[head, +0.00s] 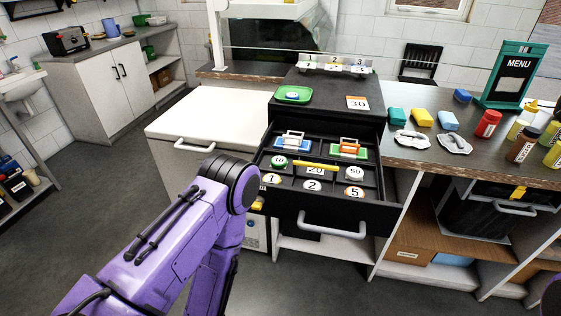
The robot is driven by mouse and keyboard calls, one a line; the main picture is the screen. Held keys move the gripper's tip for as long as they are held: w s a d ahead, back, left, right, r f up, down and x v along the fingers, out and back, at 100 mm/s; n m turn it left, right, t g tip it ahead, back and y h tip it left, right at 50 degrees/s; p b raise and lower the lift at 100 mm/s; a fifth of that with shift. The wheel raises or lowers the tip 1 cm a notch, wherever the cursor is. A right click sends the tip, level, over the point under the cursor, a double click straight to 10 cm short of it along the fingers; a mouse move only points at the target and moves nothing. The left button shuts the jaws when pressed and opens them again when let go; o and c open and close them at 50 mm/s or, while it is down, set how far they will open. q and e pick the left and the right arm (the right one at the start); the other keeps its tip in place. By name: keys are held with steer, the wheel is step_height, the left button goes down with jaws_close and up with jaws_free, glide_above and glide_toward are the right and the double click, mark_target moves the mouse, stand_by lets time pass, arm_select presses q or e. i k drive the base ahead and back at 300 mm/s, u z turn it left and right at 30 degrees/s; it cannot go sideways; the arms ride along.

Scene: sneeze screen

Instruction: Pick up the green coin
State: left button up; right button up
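A green-rimmed coin marked 10 (278,161) lies in a left compartment of the open cash drawer (322,214). A coin marked 50 (355,173), with a pale greenish rim, lies in a right compartment of the same drawer. My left arm comes in from the lower left and its elbow covers the area just left of the drawer.
Coins marked 1 (271,178), 2 (312,185) and 5 (354,191) fill the front compartments. A yellow bar (315,165) lies across the middle. A green dish (293,95) sits on the register top. The counter (420,158) at right holds bottles and packets.

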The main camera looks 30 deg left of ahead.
mark_target(278, 161)
steer(key=z, duration=2.05)
steer(key=k, duration=0.8)
steer(key=u, duration=1.95)
